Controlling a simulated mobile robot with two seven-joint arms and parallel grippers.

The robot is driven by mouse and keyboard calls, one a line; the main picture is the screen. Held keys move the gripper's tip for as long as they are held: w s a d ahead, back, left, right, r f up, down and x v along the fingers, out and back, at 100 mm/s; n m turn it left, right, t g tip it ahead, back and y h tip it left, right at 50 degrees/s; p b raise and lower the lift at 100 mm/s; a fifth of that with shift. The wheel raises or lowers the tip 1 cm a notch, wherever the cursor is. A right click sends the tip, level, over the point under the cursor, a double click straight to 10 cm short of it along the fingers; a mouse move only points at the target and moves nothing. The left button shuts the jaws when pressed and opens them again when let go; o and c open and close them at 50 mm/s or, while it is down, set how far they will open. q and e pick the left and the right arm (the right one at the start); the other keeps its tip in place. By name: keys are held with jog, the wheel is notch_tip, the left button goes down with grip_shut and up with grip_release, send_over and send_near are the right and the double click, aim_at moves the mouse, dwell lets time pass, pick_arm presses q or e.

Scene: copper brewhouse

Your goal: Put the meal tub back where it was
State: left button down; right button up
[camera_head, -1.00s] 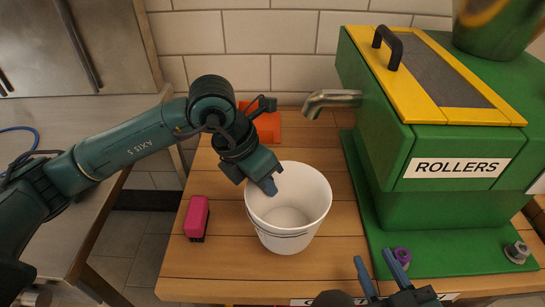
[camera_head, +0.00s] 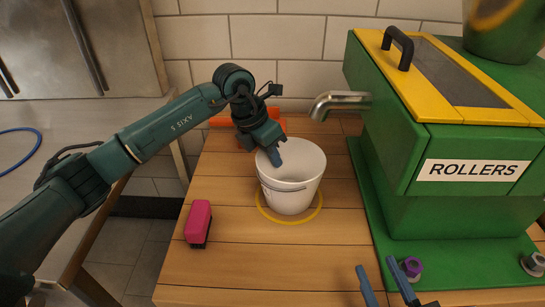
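The meal tub (camera_head: 291,186) is a white open bucket with thin dark lines, upright and empty-looking. Its base is over the middle of a yellow ring (camera_head: 289,222) marked on the wooden table; I cannot tell whether it rests there or hovers slightly. My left gripper (camera_head: 274,156) is at the tub's back-left rim, one blue finger inside the wall; the other finger is hidden. It appears shut on the rim. My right gripper (camera_head: 384,283) is at the bottom edge, its two blue fingers apart with nothing between them.
The green roller mill (camera_head: 425,200), with a metal spout (camera_head: 340,101), stands right of the tub. A pink-and-black block (camera_head: 198,222) lies on the table at left. An orange object (camera_head: 222,122) is behind my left gripper. The table front is mostly clear.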

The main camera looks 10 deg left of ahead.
pick_arm(q)
jog(key=shift+r, duration=0.15)
jog(key=c, duration=2.1)
grip_release()
jog(key=shift+f, duration=0.2)
jog(key=o, duration=0.5)
jog(key=shift+r, duration=0.1)
pick_arm(e)
jog(key=shift+r, duration=0.1)
pick_arm(q)
jog(key=shift+r, duration=0.3)
pick_arm(e)
jog(key=d+m+g+h+p, duration=0.1)
jog(key=p, duration=0.2)
jog(key=shift+g+h, duration=0.3)
jog(key=shift+h, duration=0.1)
pick_arm(q)
jog(key=shift+v, duration=5.8)
pick_arm(e)
jog(key=shift+d+m, duration=0.1)
jog(key=shift+m, duration=0.2)
